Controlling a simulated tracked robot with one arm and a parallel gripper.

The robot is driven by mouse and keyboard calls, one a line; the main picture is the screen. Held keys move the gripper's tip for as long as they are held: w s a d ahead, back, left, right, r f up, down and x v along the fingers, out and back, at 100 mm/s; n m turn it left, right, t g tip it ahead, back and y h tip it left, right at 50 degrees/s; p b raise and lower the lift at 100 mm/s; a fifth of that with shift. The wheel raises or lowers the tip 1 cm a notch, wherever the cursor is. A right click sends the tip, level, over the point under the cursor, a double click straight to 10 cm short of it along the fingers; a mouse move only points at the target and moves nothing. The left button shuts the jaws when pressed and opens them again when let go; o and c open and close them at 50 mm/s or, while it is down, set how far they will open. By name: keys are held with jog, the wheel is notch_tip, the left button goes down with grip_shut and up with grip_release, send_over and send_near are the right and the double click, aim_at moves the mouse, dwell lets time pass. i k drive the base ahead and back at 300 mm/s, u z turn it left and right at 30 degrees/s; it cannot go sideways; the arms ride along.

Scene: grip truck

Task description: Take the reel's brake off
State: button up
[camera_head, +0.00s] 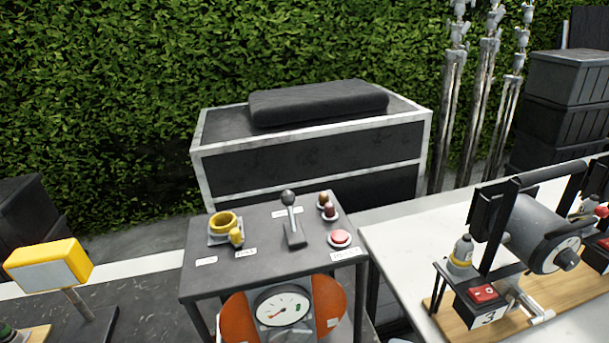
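A dark control stand (262,258) stands at the lower middle. Its top carries a yellow ring-shaped knob (223,222) with a small yellow piece (236,237) beside it, and an upright lever (290,205) with a dark ball in a slotted base. At its right are a pink-red push button (340,238) and two small dark red and brown knobs (328,209). The small labels are too blurred to read surely. A grey drum (538,232) in a black frame, perhaps the reel, is at the right. I cannot tell which part is the brake. My gripper is not in view.
An orange round body (236,315) with a dial gauge (283,308) sits under the stand's top. A red switch (485,293) marked 3 is by the drum. A yellow box on a post (48,264) stands left. A black case (310,160) stands behind, before a hedge (200,60).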

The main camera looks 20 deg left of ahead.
aim_at(287, 197)
jog(key=u, duration=0.4)
jog(key=i, duration=0.8)
jog(key=u, duration=0.65)
